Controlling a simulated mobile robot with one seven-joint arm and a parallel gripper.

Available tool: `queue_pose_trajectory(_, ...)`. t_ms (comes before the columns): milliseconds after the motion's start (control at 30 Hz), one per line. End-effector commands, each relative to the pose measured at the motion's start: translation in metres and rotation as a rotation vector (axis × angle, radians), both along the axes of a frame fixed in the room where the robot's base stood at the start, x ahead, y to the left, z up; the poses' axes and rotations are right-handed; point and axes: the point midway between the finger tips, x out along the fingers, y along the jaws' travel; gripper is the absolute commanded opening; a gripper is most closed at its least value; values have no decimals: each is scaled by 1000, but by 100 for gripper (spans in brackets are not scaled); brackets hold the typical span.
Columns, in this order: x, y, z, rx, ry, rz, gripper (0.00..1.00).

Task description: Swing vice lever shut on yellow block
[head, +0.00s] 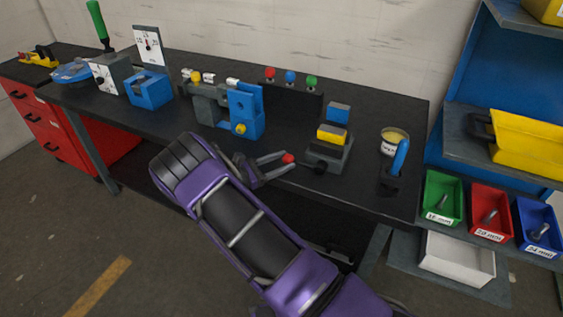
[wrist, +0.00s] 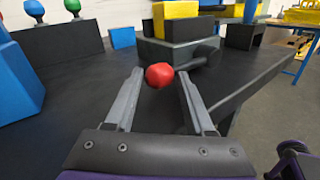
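The vice (head: 328,155) is a dark grey block on the bench, right of the middle in the head view. The yellow block (head: 331,135) sits at its top, and it also shows at the top of the wrist view (wrist: 177,22). The vice lever ends in a red knob (head: 288,158), with its dark rod (wrist: 199,61) running towards the vice. My gripper (head: 272,166) is open at the bench's front side. In the wrist view, the red knob (wrist: 159,76) lies between the fingertips, with visible gaps at both sides. Contact cannot be seen.
A blue block (head: 338,112) lies behind the vice. The bench's front edge (wrist: 262,85) runs close to my right finger.

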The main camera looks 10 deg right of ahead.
Motion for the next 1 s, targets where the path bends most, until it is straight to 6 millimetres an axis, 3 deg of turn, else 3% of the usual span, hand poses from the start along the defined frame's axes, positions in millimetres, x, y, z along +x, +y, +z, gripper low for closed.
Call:
queue_pose_trajectory(33, 0, 0, 0, 0, 0, 0, 43)
queue_pose_trajectory(267, 0, 0, 0, 0, 0, 1, 2)
queue_pose_trajectory(300, 0, 0, 0, 0, 0, 1, 0)
queue_pose_trajectory(1000, 0, -1, 1, -2, -1, 0, 0)
